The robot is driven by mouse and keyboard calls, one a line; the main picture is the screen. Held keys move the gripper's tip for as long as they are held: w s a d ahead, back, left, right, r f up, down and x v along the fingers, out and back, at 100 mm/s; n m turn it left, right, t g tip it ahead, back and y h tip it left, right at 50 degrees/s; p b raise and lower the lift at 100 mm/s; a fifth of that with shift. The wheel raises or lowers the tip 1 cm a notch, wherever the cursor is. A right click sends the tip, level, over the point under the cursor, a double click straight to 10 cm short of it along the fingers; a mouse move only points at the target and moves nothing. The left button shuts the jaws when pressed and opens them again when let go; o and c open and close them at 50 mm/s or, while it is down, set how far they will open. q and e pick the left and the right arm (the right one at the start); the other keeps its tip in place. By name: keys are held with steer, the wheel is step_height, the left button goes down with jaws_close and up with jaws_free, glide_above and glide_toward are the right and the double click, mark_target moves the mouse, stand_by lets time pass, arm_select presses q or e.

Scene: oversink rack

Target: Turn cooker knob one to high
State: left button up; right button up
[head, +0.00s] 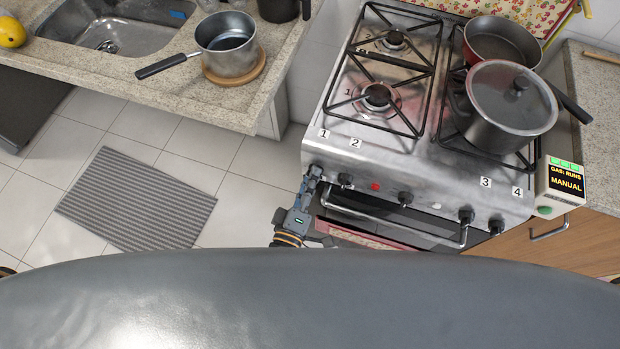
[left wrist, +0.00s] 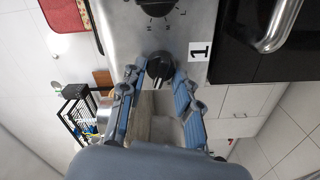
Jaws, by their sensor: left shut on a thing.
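The cooker (head: 290,120) has a steel front panel with black knobs and number labels. Knob one (left wrist: 160,66) sits between my left fingertips in the left wrist view, beside the label 1 (left wrist: 200,50). My left gripper (head: 314,172) reaches the panel's left end in the head view and is shut on knob one; the fingers mostly hide the knob there. The pointer's exact setting is too small to read. Knob two (head: 345,181) is just to the right. Burner one (head: 377,96) is bare, and I see no clear flame. My right gripper is in neither view.
An oven handle (head: 395,222) runs below the knobs. A lidded pot (head: 505,105) and a red pan (head: 500,42) stand on the right burners. A gas display (head: 566,180) reads "GAS: RUNS MANUAL". A saucepan (head: 228,48) stands on the left counter. A grey mat (head: 135,200) lies on the floor.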

arm_select(q)
steer(key=o, duration=1.1)
steer(key=v, duration=1.2)
